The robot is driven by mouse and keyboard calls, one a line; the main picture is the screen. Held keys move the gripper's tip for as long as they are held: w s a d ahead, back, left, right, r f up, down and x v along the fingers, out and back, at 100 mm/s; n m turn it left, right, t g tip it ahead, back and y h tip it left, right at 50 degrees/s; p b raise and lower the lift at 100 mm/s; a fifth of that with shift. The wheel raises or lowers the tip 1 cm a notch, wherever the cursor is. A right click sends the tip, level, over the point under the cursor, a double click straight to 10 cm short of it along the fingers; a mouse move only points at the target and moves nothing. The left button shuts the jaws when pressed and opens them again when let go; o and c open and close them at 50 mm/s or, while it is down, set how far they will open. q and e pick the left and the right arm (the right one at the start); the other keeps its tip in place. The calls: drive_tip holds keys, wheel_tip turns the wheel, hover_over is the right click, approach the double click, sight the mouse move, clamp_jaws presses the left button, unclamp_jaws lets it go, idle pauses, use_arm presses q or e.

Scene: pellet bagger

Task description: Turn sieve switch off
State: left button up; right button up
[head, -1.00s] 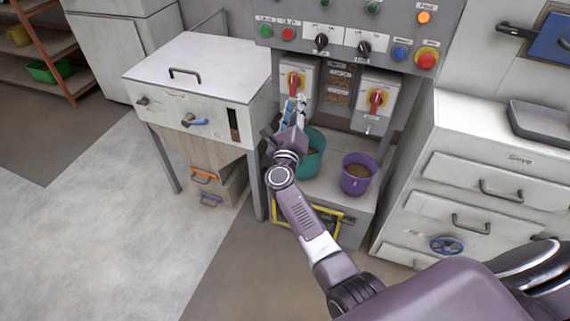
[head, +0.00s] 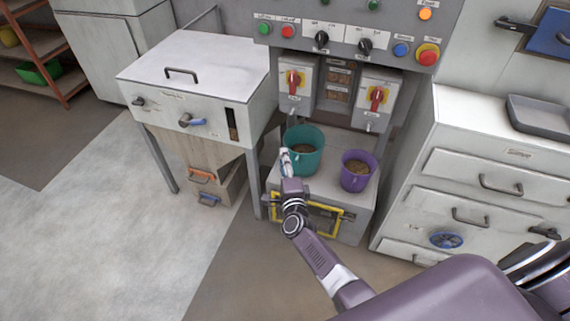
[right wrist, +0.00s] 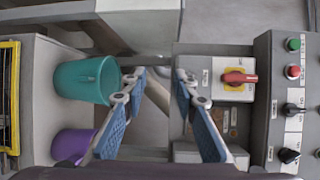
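Two switch boxes with red rotary handles on yellow plates hang under the control panel: a left one (head: 294,82) and a right one (head: 376,99). Both handles look upright in the head view. Their labels are too small to read, so I cannot tell which is the sieve switch. My right gripper (head: 286,162) is below the left box, in front of the teal bucket, apart from both switches. In the right wrist view its two fingers (right wrist: 158,88) are spread with nothing between them. One red handle (right wrist: 240,78) shows beside the fingers there. My left gripper is out of view.
The teal bucket (head: 304,146) and a purple bucket (head: 356,172) stand on a grey ledge under the switches. The control panel (head: 345,38) has buttons and black knobs. A white hopper box (head: 200,84) is left; a drawer cabinet (head: 490,150) is right.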

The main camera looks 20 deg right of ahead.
drive_tip(key=shift+s+a+f+n, duration=0.1)
drive_tip(key=shift+s+f+n, duration=0.1)
drive_tip(key=shift+f, duration=0.2)
drive_tip(key=shift+s+a+f+n, duration=0.1)
drive_tip(key=shift+f+n, duration=0.1)
drive_tip(key=shift+f, duration=0.15)
